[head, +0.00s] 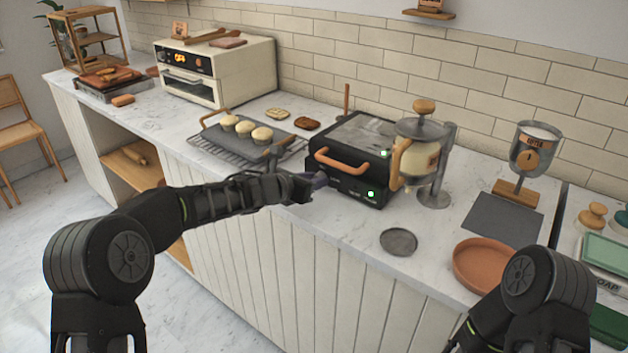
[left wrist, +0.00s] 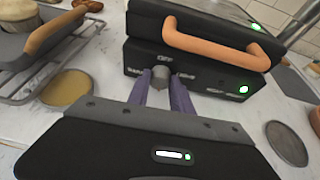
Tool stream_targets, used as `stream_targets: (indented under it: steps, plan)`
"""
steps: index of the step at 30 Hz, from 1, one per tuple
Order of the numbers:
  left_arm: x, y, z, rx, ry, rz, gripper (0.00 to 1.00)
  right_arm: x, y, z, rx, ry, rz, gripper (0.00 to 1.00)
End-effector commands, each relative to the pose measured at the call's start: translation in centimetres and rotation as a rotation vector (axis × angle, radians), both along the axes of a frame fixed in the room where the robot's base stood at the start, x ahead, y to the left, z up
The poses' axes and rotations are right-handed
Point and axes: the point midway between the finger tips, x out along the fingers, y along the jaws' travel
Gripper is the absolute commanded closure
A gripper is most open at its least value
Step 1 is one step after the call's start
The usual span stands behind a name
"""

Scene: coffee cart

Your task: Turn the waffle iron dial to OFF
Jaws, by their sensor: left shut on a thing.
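The black waffle iron (head: 350,188) stands on the marble counter, lid down, with an orange-brown handle (head: 341,161) on its front. A green light (head: 371,194) glows on its front face. My left gripper (head: 318,181) reaches to the left part of that face. In the left wrist view its purple fingers (left wrist: 160,88) are shut on the grey dial (left wrist: 160,74), under the lettering OFF on the black front of the waffle iron (left wrist: 190,75). The dial's pointer is hard to make out. My right gripper is out of view; only my right arm shows at lower right.
A cooling rack (head: 290,147) with a tray of muffins (head: 245,128) is left of the iron. A batter dispenser (head: 433,165) stands close on its right. A grey disc (head: 398,241) and a terracotta dish (head: 488,266) lie in front and to the right.

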Motion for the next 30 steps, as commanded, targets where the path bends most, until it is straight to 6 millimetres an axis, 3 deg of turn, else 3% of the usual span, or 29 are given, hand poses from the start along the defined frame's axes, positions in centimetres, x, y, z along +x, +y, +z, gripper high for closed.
stream_targets:
  steps: [8, 14, 24, 30]
  plan:
    - [0.0, 0.1, 0.2, -0.016, 0.012, 0.002, 1.0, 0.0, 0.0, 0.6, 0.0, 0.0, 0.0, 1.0]
    - [0.1, 0.1, 0.4, -0.072, 0.055, 0.001, 1.0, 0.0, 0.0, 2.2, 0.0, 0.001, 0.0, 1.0]
    - [0.2, 0.3, 0.4, -0.26, 0.191, 0.003, 1.0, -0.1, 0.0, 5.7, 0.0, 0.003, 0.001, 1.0]
    - [0.3, 0.4, 0.1, -0.377, 0.275, 0.002, 1.0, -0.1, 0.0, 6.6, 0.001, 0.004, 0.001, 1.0]
